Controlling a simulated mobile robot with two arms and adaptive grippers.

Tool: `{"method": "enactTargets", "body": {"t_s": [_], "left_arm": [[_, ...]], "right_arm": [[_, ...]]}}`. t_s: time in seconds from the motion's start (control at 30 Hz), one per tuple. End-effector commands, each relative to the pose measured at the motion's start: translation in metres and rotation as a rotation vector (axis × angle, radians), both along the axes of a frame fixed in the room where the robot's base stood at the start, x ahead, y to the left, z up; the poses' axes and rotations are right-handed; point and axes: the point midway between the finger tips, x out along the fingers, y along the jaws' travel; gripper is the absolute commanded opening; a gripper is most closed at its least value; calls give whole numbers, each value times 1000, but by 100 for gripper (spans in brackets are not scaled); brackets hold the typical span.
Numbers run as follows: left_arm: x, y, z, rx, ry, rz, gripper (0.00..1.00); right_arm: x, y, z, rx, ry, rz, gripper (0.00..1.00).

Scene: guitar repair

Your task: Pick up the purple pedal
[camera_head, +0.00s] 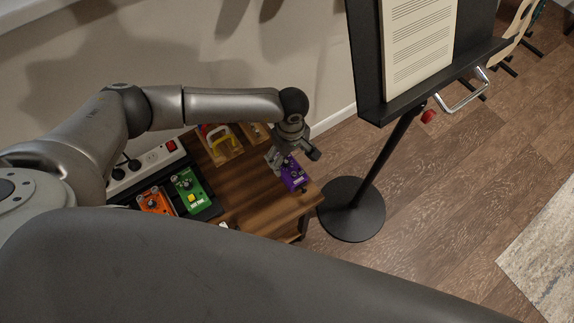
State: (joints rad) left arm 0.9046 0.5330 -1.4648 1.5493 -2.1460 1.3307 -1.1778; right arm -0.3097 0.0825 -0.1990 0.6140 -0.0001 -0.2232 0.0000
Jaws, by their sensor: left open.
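The purple pedal (294,175) lies on the right end of the small wooden table (246,186), near its edge. My left gripper (280,163) reaches down over the pedal's back left side, its fingers close to or at the pedal. It is open. The gripper hides part of the pedal's far side, and I cannot tell whether the fingers touch it. My right gripper is not in view.
A green pedal (191,191) and an orange pedal (154,202) sit on the table's left. A power strip (150,160) and a wooden box (222,148) with yellow-handled tools stand behind. A music stand's round base (351,212) is right of the table.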

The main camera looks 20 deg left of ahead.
Motion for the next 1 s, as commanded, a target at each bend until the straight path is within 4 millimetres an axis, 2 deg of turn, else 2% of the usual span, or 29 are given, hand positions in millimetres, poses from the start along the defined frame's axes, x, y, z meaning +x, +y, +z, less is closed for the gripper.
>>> {"method": "enactTargets", "body": {"t_s": [0.13, 0.4, 0.7, 1.0], "left_arm": [[-1, 3, -12, 0, 1, 2, 80], [-3, 8, -50, -1, 0, 2, 80], [-2, 8, -54, -2, -1, 2, 80], [-2, 8, -54, -2, -1, 2, 42]], "right_arm": [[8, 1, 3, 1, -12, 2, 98], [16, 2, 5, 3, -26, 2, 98], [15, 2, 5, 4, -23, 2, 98], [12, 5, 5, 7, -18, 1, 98]]}}
